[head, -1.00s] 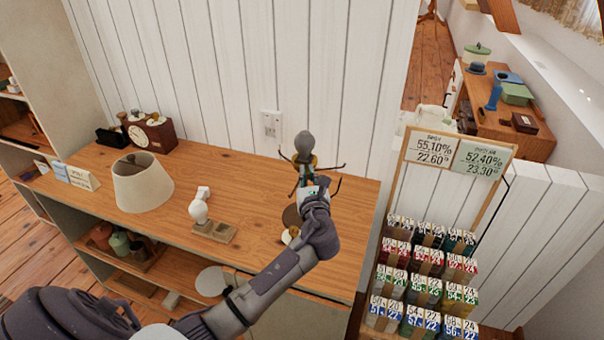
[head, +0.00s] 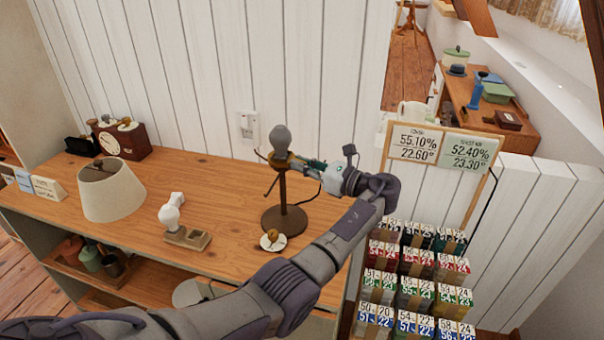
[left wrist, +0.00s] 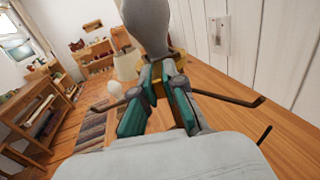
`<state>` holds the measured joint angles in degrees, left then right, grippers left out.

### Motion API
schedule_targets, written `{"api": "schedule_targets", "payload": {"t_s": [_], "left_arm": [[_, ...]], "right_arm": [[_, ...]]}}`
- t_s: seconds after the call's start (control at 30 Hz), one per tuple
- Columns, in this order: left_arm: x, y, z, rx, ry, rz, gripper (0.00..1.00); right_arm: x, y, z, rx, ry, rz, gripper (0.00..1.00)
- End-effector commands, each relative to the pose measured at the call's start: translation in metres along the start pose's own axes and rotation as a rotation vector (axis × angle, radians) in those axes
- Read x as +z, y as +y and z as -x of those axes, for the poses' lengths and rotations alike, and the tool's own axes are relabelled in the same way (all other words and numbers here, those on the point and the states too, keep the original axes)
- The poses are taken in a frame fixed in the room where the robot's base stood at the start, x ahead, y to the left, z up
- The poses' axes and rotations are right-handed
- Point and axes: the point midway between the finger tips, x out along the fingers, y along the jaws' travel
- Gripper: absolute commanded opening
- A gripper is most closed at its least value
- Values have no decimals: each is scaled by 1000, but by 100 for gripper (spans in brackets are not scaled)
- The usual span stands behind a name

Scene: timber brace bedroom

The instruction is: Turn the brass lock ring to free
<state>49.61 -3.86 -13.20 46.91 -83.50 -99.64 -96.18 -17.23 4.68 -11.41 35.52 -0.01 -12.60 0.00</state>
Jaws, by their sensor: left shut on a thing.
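The lamp (head: 283,190) stands upright on the dresser top, with a dark stem, round base, thin side arms and a grey bulb (head: 280,138) on top. The brass lock ring (left wrist: 177,56) shows as a yellowish band just below the bulb in the left wrist view; my fingers cover much of it. My left gripper (head: 296,162) reaches in from the right of the lamp and is shut on the ring. Its teal-padded fingers (left wrist: 158,80) show on either side of it in the wrist view. My right gripper is not in view.
A cream lampshade (head: 112,195), a white bulb (head: 169,217) on a wooden holder, and a white dish (head: 272,243) with a brass-coloured knob stand on the dresser (head: 225,192). The plank wall (head: 300,60) is close behind the lamp. A paint rack (head: 415,275) stands at right.

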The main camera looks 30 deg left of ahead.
Motion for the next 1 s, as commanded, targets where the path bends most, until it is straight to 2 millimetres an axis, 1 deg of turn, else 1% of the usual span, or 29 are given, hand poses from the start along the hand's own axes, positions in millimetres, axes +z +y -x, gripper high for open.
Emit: {"api": "schedule_targets", "payload": {"t_s": [0.03,0.2,0.73,0.77,0.8,0.9,1.0], "left_arm": [[-3,-1,0,18,0,-1,0],[-2,0,0,67,1,-1,0],[-1,0,-1,89,2,-2,0],[-1,0,-1,89,2,-2,13],[-1,0,-1,89,2,-2,20],[-1,0,-1,89,2,-1,35],[0,0,-1,89,1,-1,35]], "right_arm": [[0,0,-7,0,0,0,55],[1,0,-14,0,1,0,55],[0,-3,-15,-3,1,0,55],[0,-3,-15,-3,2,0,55],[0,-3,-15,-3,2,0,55],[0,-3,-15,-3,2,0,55],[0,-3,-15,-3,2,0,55]]}}
